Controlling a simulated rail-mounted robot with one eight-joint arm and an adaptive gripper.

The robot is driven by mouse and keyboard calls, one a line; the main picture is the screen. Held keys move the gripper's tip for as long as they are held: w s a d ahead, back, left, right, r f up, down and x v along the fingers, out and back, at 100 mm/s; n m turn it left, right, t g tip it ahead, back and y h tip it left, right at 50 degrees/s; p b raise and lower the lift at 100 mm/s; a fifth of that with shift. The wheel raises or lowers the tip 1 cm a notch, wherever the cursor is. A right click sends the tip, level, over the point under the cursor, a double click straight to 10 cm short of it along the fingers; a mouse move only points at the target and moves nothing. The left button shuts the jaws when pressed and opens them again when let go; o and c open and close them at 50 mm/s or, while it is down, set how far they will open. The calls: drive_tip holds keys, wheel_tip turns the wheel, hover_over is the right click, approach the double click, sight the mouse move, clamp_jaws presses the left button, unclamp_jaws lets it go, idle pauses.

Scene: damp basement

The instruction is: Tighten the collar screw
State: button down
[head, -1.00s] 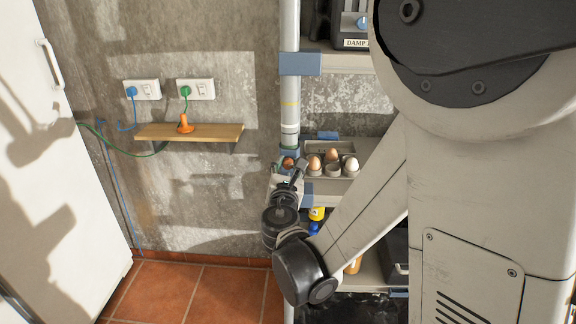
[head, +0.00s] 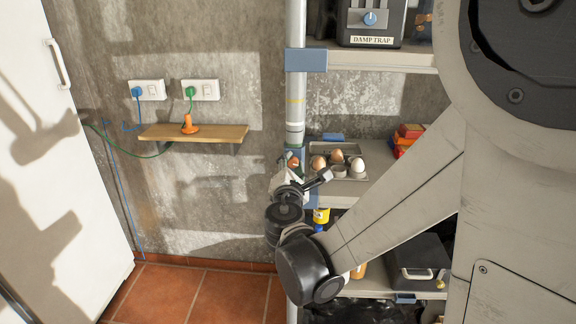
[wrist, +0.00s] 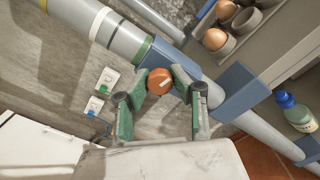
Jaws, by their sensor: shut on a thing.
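The collar screw (wrist: 159,81) is a round orange-red knob with a pale mark on its face, on a blue collar (wrist: 176,58) around a grey pipe (wrist: 75,12). My gripper (wrist: 160,84) is shut on the screw, with a green-padded finger on either side of it. In the head view my gripper (head: 292,168) is at the pipe, left of the shelves, and its fingers and wrist partly hide the screw. The screw's thread and seating are hidden.
A shelf to the right holds an egg carton (head: 338,152) close beside my gripper. A damp trap box (head: 371,22) stands above. A wooden wall shelf (head: 210,133) with an orange plug is at left. A bottle (wrist: 296,112) is near the pipe. Open wall lies left of the pipe.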

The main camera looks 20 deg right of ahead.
drive_tip(key=shift+m, duration=0.6)
drive_tip(key=c, duration=1.5)
unclamp_jaws()
drive_tip(key=shift+o, duration=0.2)
drive_tip(key=v, duration=1.2)
